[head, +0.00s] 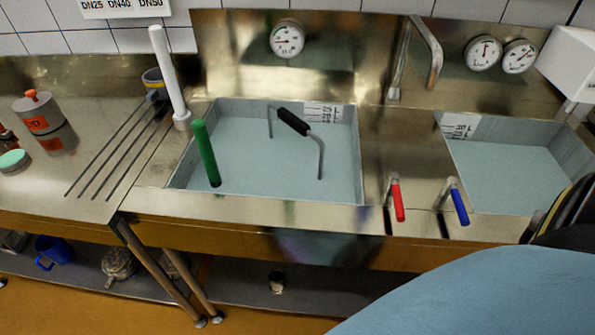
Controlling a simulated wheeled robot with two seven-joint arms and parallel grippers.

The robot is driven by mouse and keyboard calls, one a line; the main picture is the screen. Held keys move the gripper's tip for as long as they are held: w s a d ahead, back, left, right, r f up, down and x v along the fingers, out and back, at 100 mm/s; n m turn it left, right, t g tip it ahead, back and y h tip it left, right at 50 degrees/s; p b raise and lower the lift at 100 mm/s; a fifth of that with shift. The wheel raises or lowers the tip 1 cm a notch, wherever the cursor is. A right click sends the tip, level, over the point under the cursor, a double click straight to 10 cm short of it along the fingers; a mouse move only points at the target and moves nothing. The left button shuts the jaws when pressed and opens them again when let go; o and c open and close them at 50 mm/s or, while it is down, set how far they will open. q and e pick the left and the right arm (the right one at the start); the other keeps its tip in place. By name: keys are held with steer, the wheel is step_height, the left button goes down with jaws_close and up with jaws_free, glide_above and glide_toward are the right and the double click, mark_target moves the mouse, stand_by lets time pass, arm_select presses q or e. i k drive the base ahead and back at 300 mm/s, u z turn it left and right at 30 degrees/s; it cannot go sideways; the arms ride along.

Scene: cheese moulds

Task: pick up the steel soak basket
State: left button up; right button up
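A steel bail handle with a black grip (293,122) stands up out of the cloudy blue-grey liquid in the left basin (358,180). The handle looks like that of the steel soak basket; its body is hidden below the liquid, so I cannot see its shape or contents. Nothing touches the handle. Neither of my grippers shows in the head view.
A green upright pipe (206,153) stands in the left basin near its front left corner. Red (397,200) and blue (459,206) levers sit right of it, before the right basin (520,178). A white pipe (168,72) rises behind left. A large blue curved shape covers the lower right.

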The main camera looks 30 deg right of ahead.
mark_target(288, 117)
steer(key=u, duration=1.8)
steer(key=i, duration=1)
steer(key=z, duration=2.55)
